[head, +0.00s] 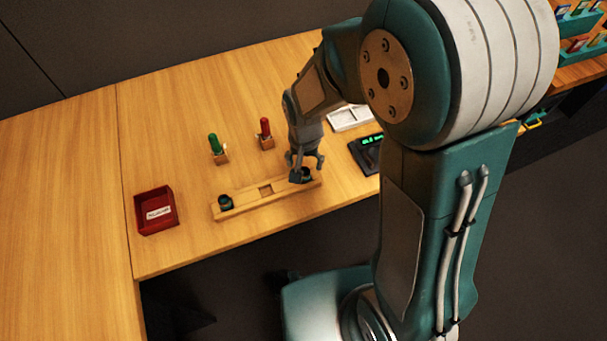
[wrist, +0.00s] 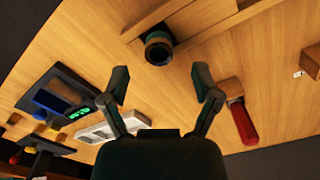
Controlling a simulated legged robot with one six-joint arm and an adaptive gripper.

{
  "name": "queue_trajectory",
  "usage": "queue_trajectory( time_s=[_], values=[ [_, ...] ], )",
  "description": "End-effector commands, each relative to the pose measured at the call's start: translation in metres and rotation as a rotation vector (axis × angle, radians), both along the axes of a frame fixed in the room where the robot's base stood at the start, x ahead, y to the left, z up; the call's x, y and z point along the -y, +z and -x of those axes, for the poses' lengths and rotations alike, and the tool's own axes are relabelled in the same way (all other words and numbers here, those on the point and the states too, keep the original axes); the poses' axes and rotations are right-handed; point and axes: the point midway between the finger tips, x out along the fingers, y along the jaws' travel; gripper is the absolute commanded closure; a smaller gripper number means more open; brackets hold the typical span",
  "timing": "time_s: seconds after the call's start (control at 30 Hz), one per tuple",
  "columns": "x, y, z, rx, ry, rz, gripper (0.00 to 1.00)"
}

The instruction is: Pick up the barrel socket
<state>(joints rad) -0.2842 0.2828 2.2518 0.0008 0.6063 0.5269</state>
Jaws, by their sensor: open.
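A short dark cylinder with a hollow round end, which looks like the barrel socket (head: 304,177), stands at the right end of a long wooden rack (head: 245,206). It also shows in the wrist view (wrist: 158,50), beyond the fingertips and roughly midway between them. My gripper (head: 304,163) is just above this socket. In the wrist view my gripper (wrist: 162,82) has its two fingers spread with nothing between them. A similar dark piece (head: 226,202) sits at the rack's left end. The rack's middle square recess looks empty.
Red-handled (head: 265,129) and green-handled (head: 215,144) tools stand in wooden blocks behind the rack. A red bin (head: 142,208) with a white label is at left. A dark device with a green display (head: 366,153) and a white tray (head: 348,118) lie to the right.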

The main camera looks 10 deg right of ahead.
Motion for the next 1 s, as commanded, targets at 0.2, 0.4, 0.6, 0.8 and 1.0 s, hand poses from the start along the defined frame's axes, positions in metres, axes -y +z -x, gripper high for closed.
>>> queue_trajectory(
  time_s=[0.2, 0.4, 0.6, 0.8, 1.0],
  values=[
    [-0.001, -0.033, -0.001, -0.003, 0.000, 0.001, 0.20],
    [-0.002, -0.041, -0.001, 0.000, 0.000, 0.001, 0.20],
    [-0.002, -0.041, -0.001, 0.000, 0.000, 0.001, 0.51],
    [-0.002, -0.041, -0.001, 0.000, 0.000, 0.001, 1.00],
    [-0.002, -0.041, -0.001, -0.001, 0.000, 0.001, 1.00]
  ],
)
